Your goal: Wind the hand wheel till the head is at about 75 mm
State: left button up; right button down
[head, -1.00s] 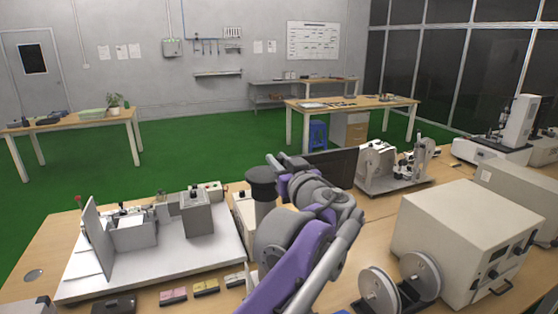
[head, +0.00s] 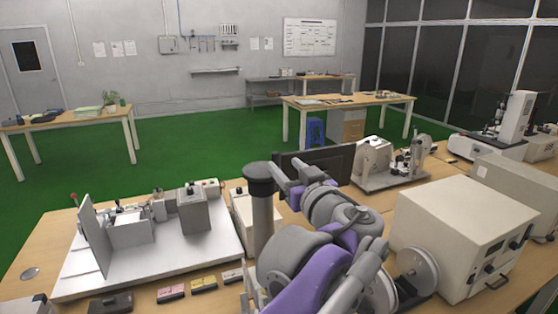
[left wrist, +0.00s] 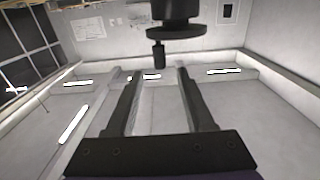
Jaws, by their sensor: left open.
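The hand wheel looks like the dark round top (head: 261,172) of an upright grey column (head: 263,222) in the middle of the head view. The left wrist view shows a black disc (left wrist: 176,32) with a short black handle (left wrist: 158,56) sticking out from it. My left gripper (head: 284,172) is just right of the wheel in the head view. In the left wrist view its fingers (left wrist: 156,72) are apart, with the handle in line with the gap between them. Contact cannot be told. I cannot make out the travelling head or a millimetre scale. My right gripper is not in view.
A white machine base (head: 160,262) with an upright grey plate fills the bench's left. Small coloured blocks (head: 204,284) lie in front. A dark monitor (head: 318,160) stands behind my arm. A large beige box (head: 440,240) and a reel (head: 418,272) crowd the right.

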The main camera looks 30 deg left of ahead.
pick_arm(q)
jog(key=v, duration=0.4)
jog(key=shift+f, duration=0.1)
dwell(0.3)
jog(key=s+a+f+m+g+h, duration=0.2)
jog(key=s+f+h, duration=0.15)
jog(key=f, duration=0.65)
jog(key=s+a+f+m+g+h, duration=0.25)
jog(key=s+f, duration=0.25)
jog(key=f, duration=0.6)
jog(key=s+d+f+m+h, duration=0.2)
jog(key=s+d+f+h, duration=0.2)
jog(key=f, duration=0.5)
jog(key=s+d+f+m+g+h, duration=0.1)
jog(key=s+d+f+m+h, duration=0.2)
jog(key=s+f, duration=0.3)
notch_tip(320, 180, down, 5)
jog(key=shift+s+d+r+h, duration=0.2)
jog(key=shift+d+h, duration=0.2)
jog(key=shift+d, duration=0.45)
